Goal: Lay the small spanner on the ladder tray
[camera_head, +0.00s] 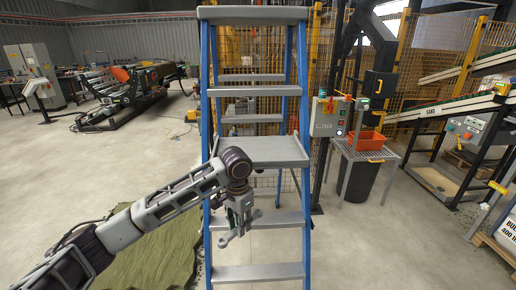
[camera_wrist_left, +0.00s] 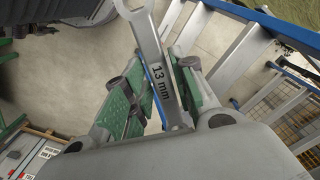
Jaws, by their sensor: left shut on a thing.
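The small spanner (camera_wrist_left: 154,62), grey metal and marked 13 mm, stands between the green-padded fingers of my left gripper (camera_wrist_left: 165,92) in the left wrist view, its open-ended head away from the palm. My left gripper is shut on it.
The ladder's blue side rails (camera_head: 303,190) and grey steps (camera_head: 262,272) stand close around my left gripper. A side table with an orange bin (camera_head: 366,140) is to the right. A green turf sheet (camera_head: 150,262) lies on the floor at left.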

